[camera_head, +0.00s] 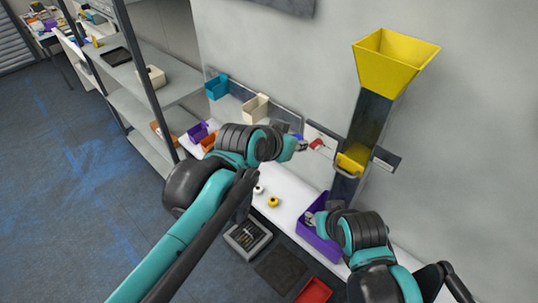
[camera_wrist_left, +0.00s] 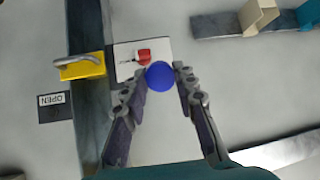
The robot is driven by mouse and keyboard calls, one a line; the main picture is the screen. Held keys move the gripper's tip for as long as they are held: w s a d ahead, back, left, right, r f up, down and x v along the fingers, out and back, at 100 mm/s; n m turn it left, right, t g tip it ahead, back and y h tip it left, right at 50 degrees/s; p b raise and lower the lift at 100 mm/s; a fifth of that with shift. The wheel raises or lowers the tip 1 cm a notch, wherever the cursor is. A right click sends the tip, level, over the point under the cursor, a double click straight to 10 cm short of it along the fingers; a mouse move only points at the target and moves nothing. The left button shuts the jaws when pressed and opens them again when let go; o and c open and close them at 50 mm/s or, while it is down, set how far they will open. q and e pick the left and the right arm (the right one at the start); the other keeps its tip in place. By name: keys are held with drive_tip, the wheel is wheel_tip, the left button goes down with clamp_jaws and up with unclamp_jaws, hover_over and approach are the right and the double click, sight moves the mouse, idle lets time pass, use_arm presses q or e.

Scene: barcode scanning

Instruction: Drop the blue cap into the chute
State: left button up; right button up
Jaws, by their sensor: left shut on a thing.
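The blue cap (camera_wrist_left: 160,75) is round and sits between the fingertips of my left gripper (camera_wrist_left: 160,84) in the left wrist view. In the head view my left gripper (camera_head: 301,146) is raised in front of the wall, left of the chute, with a bit of blue (camera_head: 298,136) at its tip. The chute has a yellow funnel (camera_head: 385,72) above a dark channel (camera_head: 371,115). A yellow handled piece (camera_head: 352,160) is on the channel and also shows in the left wrist view (camera_wrist_left: 82,68). My right gripper (camera_head: 316,219) is at the purple bin; its fingers are unclear.
The purple bin (camera_head: 325,246) stands on the white table (camera_head: 285,193) below the chute. Two small round pieces, one yellow (camera_head: 273,202), lie on the table. A red item (camera_wrist_left: 143,55) is on a white panel beside the chute. Grey shelves (camera_head: 150,100) stand left.

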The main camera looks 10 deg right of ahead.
use_arm(q)
drive_tip(key=s+d+r+m+t+h+p, duration=0.15)
drive_tip(key=s+r+p, duration=0.25)
drive_tip(key=r, duration=0.6)
drive_tip(key=s+d+r+h+p, duration=0.2)
drive_tip(key=s+d+r+p, duration=0.15)
drive_tip(key=r, duration=0.65)
drive_tip(key=s+d+r+m+h+p, duration=0.1)
drive_tip(key=s+r+p, duration=0.3)
drive_tip(key=r, duration=0.6)
drive_tip(key=w+r+b+x, duration=0.1)
drive_tip(key=r+b+x, duration=0.1)
drive_tip(key=x, duration=1.1)
drive_tip(key=shift+d+r+b, duration=0.2)
drive_tip(key=shift+d+b, duration=0.15)
drive_tip(key=shift+b, duration=0.1)
drive_tip(key=shift+n, duration=0.25)
drive_tip(key=o, duration=0.8)
drive_tip(key=shift+w, duration=0.1)
drive_tip(key=v, duration=1.2)
drive_tip(key=shift+a+f, duration=0.1)
drive_tip(key=shift+f, duration=0.1)
